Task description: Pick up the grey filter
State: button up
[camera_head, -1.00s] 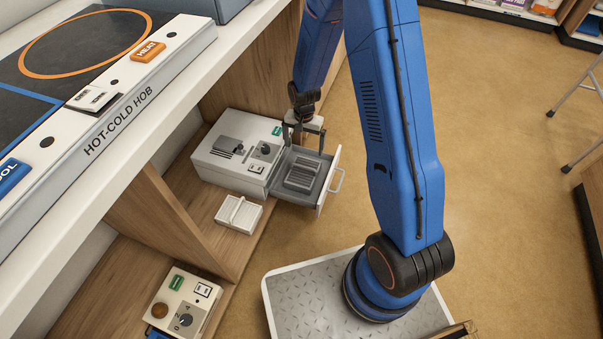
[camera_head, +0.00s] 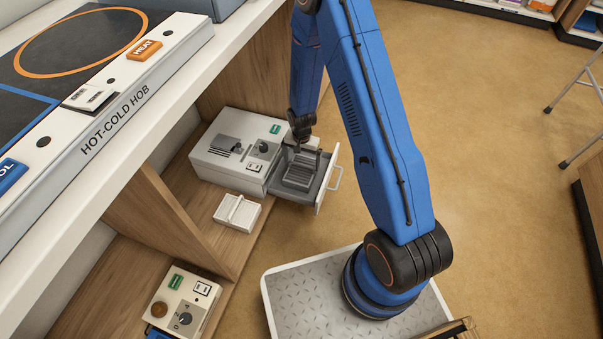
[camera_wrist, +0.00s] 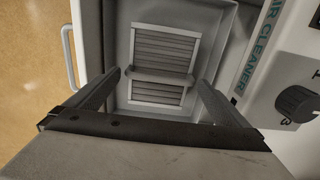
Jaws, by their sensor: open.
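The grey filter (camera_head: 299,176) lies in the open drawer (camera_head: 318,196) of the white air cleaner (camera_head: 222,151). In the wrist view the filter (camera_wrist: 163,48) is a slatted rectangle with a raised bar (camera_wrist: 160,76) across its middle. My gripper (camera_head: 304,156) is above the drawer, at the filter. In the wrist view my gripper (camera_wrist: 160,84) is open, with one finger on each side of the filter, near the ends of the bar. Nothing is held between the fingers. I cannot tell whether they touch the filter.
A white filter-like block (camera_head: 237,212) lies on the wooden shelf in front of the air cleaner. Drawer walls stand close around the fingers. A white control box (camera_head: 183,301) is on the lower shelf. The hot-cold hob (camera_head: 110,125) overhangs at left.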

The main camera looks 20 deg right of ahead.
aim_at(302, 170)
jog(key=shift+w+f, duration=0.1)
jog(key=shift+f, duration=2.55)
jog(key=c, duration=0.9)
